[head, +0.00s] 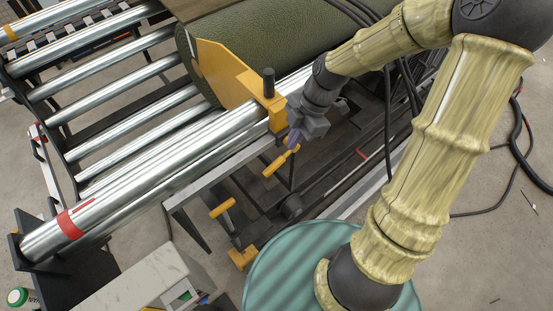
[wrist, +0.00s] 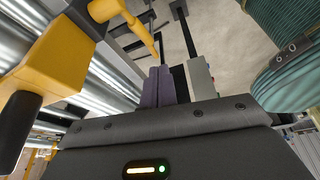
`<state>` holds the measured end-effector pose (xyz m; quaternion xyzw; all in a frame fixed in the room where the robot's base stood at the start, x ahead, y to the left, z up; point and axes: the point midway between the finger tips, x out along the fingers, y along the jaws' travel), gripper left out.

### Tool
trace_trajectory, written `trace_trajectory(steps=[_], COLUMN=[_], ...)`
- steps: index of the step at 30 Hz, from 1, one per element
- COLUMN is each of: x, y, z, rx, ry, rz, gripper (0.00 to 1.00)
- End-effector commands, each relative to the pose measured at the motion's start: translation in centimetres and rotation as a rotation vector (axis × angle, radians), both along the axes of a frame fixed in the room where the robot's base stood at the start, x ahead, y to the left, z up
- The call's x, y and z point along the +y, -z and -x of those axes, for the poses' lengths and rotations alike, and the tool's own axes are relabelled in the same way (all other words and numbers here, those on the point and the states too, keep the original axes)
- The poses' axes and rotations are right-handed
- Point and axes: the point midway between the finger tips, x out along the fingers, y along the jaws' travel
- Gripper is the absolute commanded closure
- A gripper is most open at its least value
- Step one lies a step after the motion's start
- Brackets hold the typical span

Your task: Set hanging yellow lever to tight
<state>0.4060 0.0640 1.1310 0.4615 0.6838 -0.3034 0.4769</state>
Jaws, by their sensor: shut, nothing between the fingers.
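A second yellow handle (head: 222,207) sits lower, on a dark post. No tight marking is readable.
A green turf roll (head: 270,48) lies on the rollers behind the bracket. A black knob (head: 268,80) stands up from the bracket. A teal ribbed drum (head: 300,265) is at the front. A pale box (head: 135,283) stands at lower left. Dark cables hang behind my arm.

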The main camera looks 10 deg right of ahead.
Motion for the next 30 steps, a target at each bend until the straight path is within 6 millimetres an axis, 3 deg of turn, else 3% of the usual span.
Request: trace_trajectory(steps=[6, 19, 23, 30], x=[0.5, 0.7, 1.1, 2.6], y=[-0.9, -0.8, -0.1, 3.0], z=[-1.2, -1.2, -1.1, -0.5], rx=[-0.095, -0.105, -0.105, -0.101], ry=[-0.242, -0.269, -0.270, -0.271], rz=[-0.125, -0.135, -0.135, -0.135], gripper=[1.00, 1.00, 1.00, 1.00])
